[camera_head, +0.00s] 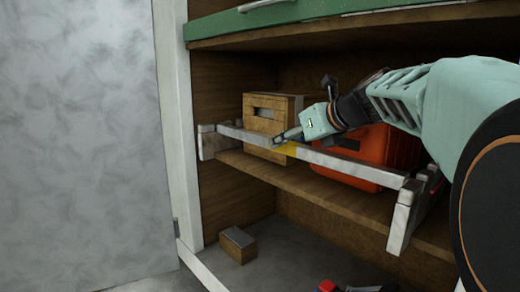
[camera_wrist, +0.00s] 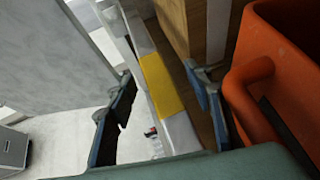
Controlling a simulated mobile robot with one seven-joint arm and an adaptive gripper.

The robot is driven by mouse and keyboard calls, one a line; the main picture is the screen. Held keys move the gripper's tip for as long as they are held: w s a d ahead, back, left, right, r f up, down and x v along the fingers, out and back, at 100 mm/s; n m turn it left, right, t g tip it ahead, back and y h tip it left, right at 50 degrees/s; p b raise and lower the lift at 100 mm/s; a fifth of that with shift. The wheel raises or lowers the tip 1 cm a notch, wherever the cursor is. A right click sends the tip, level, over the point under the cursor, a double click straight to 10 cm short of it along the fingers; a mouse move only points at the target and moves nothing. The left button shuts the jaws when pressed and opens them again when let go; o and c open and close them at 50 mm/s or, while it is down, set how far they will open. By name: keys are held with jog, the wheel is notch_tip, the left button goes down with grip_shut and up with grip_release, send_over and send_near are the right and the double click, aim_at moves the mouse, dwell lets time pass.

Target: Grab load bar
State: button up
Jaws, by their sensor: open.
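The load bar (camera_head: 345,163) is a pale grey-white bar with a yellow section (camera_wrist: 160,85). It runs across the front of the middle shelf, between a bracket at the left and a bracket at the right. My gripper (camera_head: 288,136) is at the bar's yellow section, in front of the shelf. In the wrist view my gripper (camera_wrist: 157,78) is open, with one finger to the left of the bar and one to the right. The bar shows between them, and I see no clear contact.
A wooden box (camera_head: 270,112) and an orange case (camera_head: 375,150) stand on the shelf behind the bar. In the wrist view the orange case (camera_wrist: 275,60) is close to the right finger. A small brown block (camera_head: 237,243) lies on the floor below. A grey door (camera_head: 80,130) is at the left.

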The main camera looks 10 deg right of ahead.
jog(key=shift+s, duration=0.1)
jog(key=shift+c, duration=0.7)
grip_shut()
jog(key=shift+r, duration=0.15)
jog(key=shift+d+r, duration=0.1)
jog(key=shift+r, duration=0.05)
